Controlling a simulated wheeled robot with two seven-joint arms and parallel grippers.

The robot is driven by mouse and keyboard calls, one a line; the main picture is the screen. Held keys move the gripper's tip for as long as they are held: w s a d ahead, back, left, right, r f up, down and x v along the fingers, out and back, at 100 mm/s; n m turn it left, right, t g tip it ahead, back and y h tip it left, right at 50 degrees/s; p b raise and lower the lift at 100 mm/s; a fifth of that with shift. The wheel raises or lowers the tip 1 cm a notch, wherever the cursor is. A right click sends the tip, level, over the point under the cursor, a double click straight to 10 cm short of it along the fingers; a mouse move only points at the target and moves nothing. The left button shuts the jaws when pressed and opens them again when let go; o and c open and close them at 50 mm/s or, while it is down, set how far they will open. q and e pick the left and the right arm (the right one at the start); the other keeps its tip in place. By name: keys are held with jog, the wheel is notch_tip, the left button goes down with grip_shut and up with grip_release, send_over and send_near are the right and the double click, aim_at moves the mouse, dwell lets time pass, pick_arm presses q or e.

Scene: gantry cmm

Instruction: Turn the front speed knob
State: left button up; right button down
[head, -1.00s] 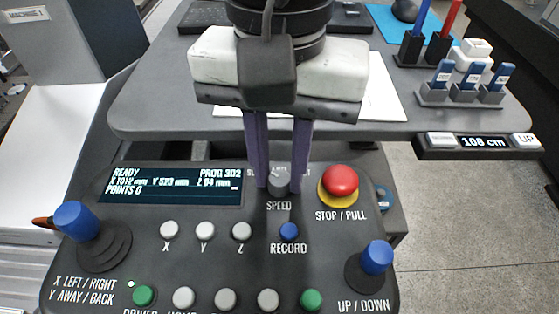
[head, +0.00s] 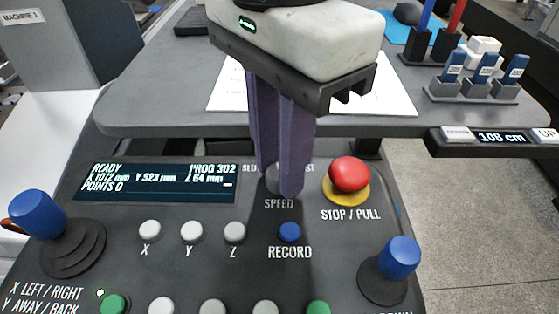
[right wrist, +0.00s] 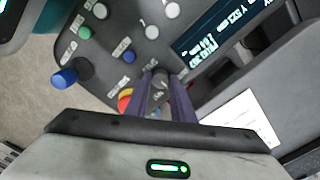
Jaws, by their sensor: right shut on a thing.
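The speed knob (head: 272,180) is a small grey knob on the dark control panel, above the word SPEED. My right gripper (head: 279,185) comes down from above with its two purple fingers shut on the knob, which they partly hide. In the right wrist view the knob (right wrist: 159,77) shows between the fingertips. The gripper body looks turned at an angle to the panel. My left gripper is not in view.
A red stop button (head: 349,174) on a yellow collar sits just right of the fingers. A blue RECORD button (head: 289,232) is below. Blue-topped joysticks stand at left (head: 38,215) and right (head: 402,256). A display (head: 157,183) lies to the left.

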jog(key=shift+m, duration=0.6)
jog(key=shift+b, duration=0.3)
jog(key=c, duration=1.5)
grip_release()
jog(key=shift+c, duration=0.2)
jog(key=shift+r, duration=0.1)
notch_tip(320, 180, up, 10)
jog(key=shift+p, duration=0.4)
